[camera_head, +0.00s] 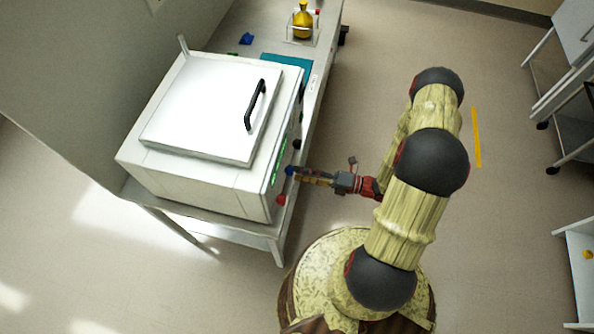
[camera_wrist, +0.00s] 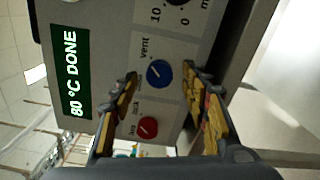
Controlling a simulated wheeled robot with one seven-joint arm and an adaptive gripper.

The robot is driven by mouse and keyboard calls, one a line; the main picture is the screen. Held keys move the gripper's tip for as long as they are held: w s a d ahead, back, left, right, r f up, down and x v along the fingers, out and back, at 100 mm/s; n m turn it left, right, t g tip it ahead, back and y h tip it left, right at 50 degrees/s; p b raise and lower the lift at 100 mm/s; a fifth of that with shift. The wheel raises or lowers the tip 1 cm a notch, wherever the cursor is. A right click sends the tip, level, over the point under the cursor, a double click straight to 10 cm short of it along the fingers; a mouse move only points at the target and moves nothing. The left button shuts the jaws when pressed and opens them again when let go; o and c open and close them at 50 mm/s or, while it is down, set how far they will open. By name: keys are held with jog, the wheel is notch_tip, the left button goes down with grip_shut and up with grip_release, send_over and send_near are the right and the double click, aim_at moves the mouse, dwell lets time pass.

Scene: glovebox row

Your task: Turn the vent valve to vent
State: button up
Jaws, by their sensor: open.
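The vent valve is a round blue knob (camera_wrist: 159,73) on the oven-like box's front panel, beside the printed word "vent". Its pointer position is too small to tell. In the head view the blue knob (camera_head: 289,170) shows at the box's right side, at the tip of my gripper (camera_head: 296,174). In the wrist view my gripper (camera_wrist: 160,82) is open, one finger to each side of the blue knob. I cannot tell whether either finger touches it.
A red knob (camera_wrist: 147,127) sits close to the blue one, nearer the gripper's base. A green display (camera_wrist: 72,75) reads "80 °C DONE". The white box (camera_head: 200,110) has a black-handled lid and stands on a bench. A yellow flask (camera_head: 302,22) stands farther back.

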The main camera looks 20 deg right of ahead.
jog(key=v, duration=0.9)
jog(key=shift+s+d, duration=0.25)
jog(key=shift+d, duration=0.05)
